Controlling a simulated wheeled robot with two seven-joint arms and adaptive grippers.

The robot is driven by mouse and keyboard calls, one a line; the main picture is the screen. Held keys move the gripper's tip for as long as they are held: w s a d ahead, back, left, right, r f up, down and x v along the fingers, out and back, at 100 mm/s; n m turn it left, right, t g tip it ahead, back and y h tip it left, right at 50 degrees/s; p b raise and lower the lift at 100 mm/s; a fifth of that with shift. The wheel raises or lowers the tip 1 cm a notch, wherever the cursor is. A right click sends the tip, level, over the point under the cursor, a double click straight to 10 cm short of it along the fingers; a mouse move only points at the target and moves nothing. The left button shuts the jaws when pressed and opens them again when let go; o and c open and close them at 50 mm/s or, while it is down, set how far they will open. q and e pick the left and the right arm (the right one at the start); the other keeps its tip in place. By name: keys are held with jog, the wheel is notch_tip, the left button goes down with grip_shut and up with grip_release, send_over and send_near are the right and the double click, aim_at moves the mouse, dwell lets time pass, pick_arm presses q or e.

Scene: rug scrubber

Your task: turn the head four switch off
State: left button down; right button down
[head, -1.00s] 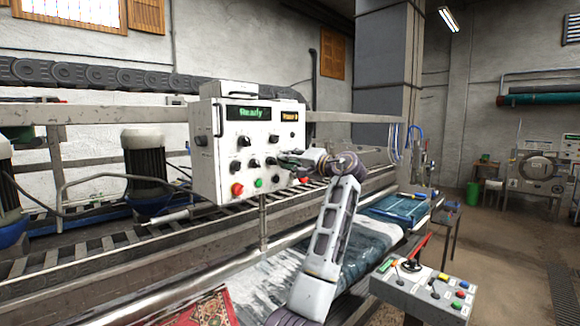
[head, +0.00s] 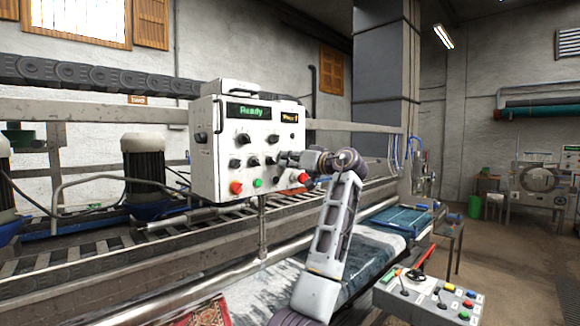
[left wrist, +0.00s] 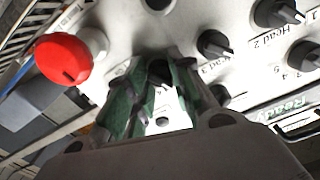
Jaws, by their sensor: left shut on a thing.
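The white control box (head: 207,150) carries a lit display reading Ready and rows of black rotary switches. My left gripper (head: 288,160) reaches the lower right of the box's front from the right. In the left wrist view, its two green-padded fingers (left wrist: 160,84) are shut on a black switch (left wrist: 160,72); part of a label with a 4 shows just below it. The fingers hide most of this switch, so its pointer direction cannot be told. My right gripper is not in view.
A red mushroom button (head: 303,178) is close by my left gripper; it also shows in the left wrist view (left wrist: 62,60). A second red button (head: 236,188) and a green button (head: 257,183) are lower left. A sloped grey console (head: 425,300) stands at front right.

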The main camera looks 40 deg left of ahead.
pick_arm(q)
jog(key=shift+f+n+b, duration=0.2)
jog(key=shift+n+b, duration=0.3)
jog(key=shift+n, duration=1)
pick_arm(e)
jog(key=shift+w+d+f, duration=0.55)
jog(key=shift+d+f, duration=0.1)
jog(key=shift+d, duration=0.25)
pick_arm(q)
jog(key=c, duration=1.2)
grip_release()
jog(key=shift+r, duration=0.1)
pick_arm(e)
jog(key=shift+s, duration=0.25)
pick_arm(q)
jog(key=shift+d, duration=0.1)
jog(key=s+d, duration=0.1)
jog(key=d, duration=1)
jog(key=shift+d, duration=0.4)
